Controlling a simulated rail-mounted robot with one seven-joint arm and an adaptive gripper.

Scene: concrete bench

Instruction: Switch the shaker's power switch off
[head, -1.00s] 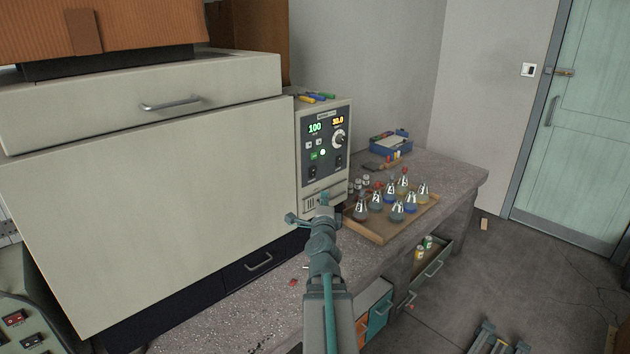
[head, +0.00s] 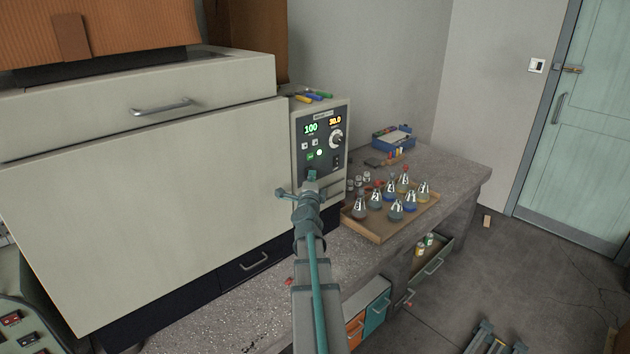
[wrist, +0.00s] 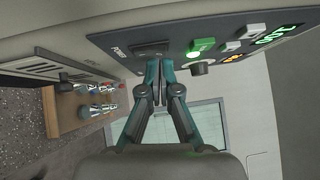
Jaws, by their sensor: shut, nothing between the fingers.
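The shaker (head: 60,215) is a large cream cabinet with a dark control panel (head: 320,142) at its right end. The panel shows a green 100 and an orange 30.0, and a green button is lit. In the wrist view, the black power switch (wrist: 150,48) sits beside the word POWER, at the tips of my gripper (wrist: 160,64). The fingers are shut together with nothing between them. I cannot tell whether they touch the switch.
A green button (wrist: 201,47) and a dark knob (wrist: 200,68) are close beside the fingers. A wooden tray (head: 376,238) of several flasks stands on the bench right of the shaker. A blue box (head: 394,143) is behind it. A drawer (head: 432,262) stands open below.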

